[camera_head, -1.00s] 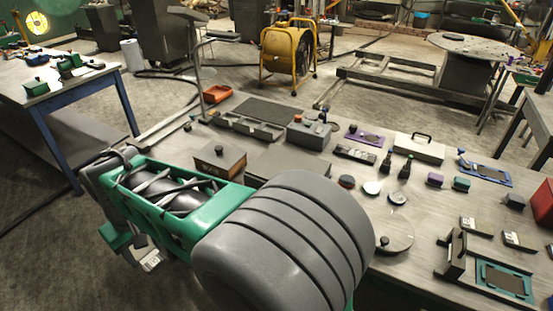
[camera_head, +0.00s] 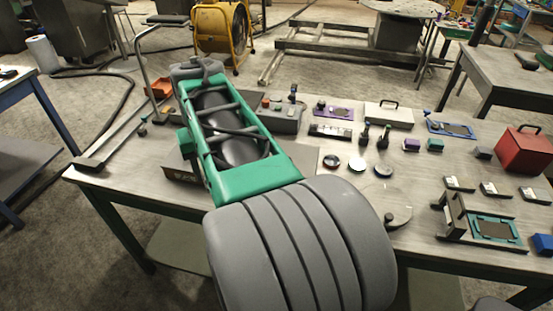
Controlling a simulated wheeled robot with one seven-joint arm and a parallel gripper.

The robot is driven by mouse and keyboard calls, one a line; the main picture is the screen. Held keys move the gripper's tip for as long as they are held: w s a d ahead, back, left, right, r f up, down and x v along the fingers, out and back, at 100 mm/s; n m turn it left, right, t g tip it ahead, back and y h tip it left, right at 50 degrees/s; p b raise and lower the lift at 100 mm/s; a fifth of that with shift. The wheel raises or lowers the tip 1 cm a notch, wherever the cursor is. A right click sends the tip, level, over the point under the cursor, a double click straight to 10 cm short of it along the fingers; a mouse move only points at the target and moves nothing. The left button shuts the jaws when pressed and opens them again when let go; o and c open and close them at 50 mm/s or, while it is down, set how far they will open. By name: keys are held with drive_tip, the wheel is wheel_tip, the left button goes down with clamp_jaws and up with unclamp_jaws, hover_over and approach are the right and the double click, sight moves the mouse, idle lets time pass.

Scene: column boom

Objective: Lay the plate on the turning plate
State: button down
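A flat round grey disc (camera_head: 402,203) with a dark knob at its edge lies on the workbench, just right of my arm's grey segment; it looks like the turning plate. Behind it are small round pieces: a dark-rimmed one (camera_head: 330,161), a pale one (camera_head: 357,164) and a dark one (camera_head: 384,171). I cannot tell which thing is the plate. My green arm link reaches over the bench's left part. My gripper does not show, so I cannot tell whether it holds anything.
The workbench (camera_head: 450,245) also bears a teal-edged fixture (camera_head: 495,230), a red box (camera_head: 524,150), a white case (camera_head: 389,114), a purple tray (camera_head: 333,111) and a grey control box (camera_head: 283,118). A yellow fan (camera_head: 221,30) stands behind.

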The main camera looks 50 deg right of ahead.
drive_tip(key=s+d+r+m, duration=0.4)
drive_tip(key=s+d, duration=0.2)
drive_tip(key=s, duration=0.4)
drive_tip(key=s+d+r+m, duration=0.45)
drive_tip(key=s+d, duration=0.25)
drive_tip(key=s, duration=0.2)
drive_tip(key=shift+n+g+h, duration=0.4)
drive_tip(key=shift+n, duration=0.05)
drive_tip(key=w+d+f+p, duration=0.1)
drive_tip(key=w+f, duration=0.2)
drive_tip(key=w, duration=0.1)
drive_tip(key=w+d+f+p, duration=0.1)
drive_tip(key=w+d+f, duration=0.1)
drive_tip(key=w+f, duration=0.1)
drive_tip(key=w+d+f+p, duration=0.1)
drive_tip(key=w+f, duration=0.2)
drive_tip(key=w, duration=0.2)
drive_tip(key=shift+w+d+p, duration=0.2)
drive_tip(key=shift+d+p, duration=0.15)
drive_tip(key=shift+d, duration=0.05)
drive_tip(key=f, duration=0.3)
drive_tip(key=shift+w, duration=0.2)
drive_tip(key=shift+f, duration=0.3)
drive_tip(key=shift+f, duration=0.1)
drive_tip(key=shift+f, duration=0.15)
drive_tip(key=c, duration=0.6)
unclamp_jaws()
